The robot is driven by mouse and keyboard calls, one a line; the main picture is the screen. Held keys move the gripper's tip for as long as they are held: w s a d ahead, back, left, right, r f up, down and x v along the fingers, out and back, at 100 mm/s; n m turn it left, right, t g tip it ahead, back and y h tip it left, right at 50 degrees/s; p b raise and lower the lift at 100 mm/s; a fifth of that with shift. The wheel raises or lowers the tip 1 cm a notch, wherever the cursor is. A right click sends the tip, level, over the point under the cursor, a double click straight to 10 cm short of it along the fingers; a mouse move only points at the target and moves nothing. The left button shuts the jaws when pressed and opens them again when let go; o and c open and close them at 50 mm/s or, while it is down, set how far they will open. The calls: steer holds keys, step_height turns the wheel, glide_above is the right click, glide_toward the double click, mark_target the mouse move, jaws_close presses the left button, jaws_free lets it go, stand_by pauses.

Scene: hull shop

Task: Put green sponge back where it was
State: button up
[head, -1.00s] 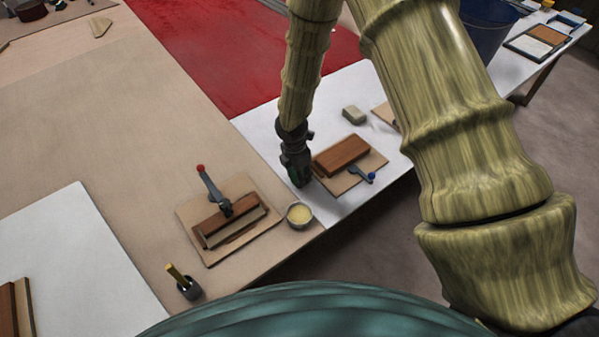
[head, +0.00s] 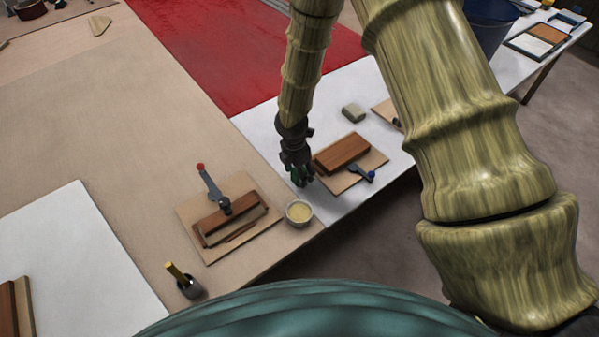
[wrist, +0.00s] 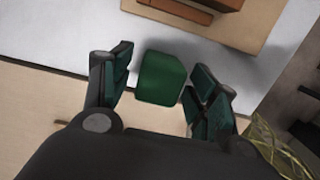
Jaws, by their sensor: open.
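The green sponge (wrist: 161,78) is a small dark green block in the wrist view. It sits between the two open fingers of my gripper (wrist: 163,92), with a gap on each side. It appears to be at the white board's edge beside the tan surface; I cannot tell whether it touches the surface. In the head view my gripper (head: 301,180) points down just left of a board with a brown wooden block, and the sponge is mostly hidden by the fingers there.
The brown block (head: 341,153) lies on a thin board with a blue-knobbed tool (head: 362,174). A bowl of yellow stuff (head: 299,212) is close below my gripper. A clamped wooden block (head: 235,218) lies to the left, and a grey block (head: 353,113) behind.

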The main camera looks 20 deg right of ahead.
mark_target(296, 172)
step_height(296, 172, up, 11)
steer(key=a+b, duration=0.1)
steer(key=b, duration=0.1)
steer(key=shift+s+r, duration=0.2)
steer(key=shift+s, duration=0.05)
steer(key=shift+a, duration=0.1)
stand_by(0.5)
